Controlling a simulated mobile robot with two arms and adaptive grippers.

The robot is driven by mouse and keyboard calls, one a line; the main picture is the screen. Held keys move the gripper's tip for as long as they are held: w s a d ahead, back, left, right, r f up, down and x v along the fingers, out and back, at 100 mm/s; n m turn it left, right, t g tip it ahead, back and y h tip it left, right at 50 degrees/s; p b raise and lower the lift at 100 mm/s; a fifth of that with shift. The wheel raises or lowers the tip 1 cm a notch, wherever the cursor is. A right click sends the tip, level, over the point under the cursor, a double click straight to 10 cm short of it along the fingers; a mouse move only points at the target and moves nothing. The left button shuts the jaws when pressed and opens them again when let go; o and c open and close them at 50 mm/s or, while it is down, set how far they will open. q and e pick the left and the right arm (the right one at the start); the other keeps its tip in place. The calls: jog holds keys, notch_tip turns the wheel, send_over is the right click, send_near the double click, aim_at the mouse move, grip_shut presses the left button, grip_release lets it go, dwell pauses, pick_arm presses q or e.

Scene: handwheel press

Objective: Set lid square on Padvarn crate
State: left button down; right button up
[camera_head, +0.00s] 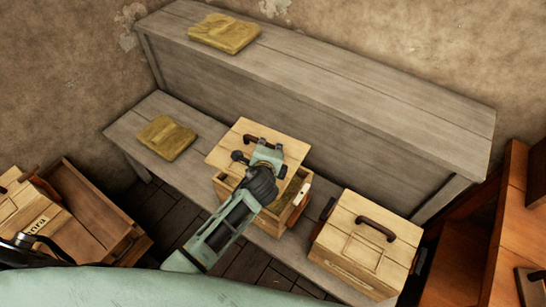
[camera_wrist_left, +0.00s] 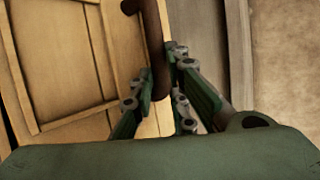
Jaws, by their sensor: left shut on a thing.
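A pale wooden lid (camera_head: 233,139) with a dark handle is held in my left gripper (camera_head: 254,150), which is shut on the handle. The lid is over the far part of an open wooden crate (camera_head: 299,200) on the low bench and is not squared with it; whether they touch is unclear. The crate's near right part is uncovered, and my arm hides some of it. In the left wrist view, the lid's framed face (camera_wrist_left: 70,60) fills the left side, with the brown handle (camera_wrist_left: 155,50) at the fingers. No Padvarn name is readable on this crate.
A lidded crate (camera_head: 345,243) stands close by on the right of the bench. Folded yellowish cloths lie on the bench (camera_head: 165,138) and on the upper shelf (camera_head: 224,33). More wooden boxes (camera_head: 95,215) are at the left. A reddish wooden cabinet (camera_head: 515,200) is at the right.

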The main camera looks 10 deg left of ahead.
pick_arm(q)
jog(key=shift+m+h, duration=0.3)
jog(key=shift+h, duration=0.1)
jog(key=f, duration=0.1)
jog(key=s+d+f, duration=0.1)
jog(key=d+f, duration=0.1)
jog(key=shift+s+f, duration=0.1)
jog(key=shift+s, duration=0.3)
notch_tip(320, 180, down, 3)
jog(key=b, duration=0.3)
jog(key=shift+f, duration=0.1)
notch_tip(320, 180, down, 2)
jog(key=shift+f+b, duration=0.1)
jog(key=shift+b, duration=0.95)
jog(key=shift+s+f, duration=0.2)
jog(key=shift+s, duration=0.05)
jog(key=c, duration=1.6)
grip_release()
jog(key=shift+a, duration=0.1)
jog(key=shift+c, duration=0.2)
jog(key=shift+f, duration=0.1)
jog(key=v, duration=1.2)
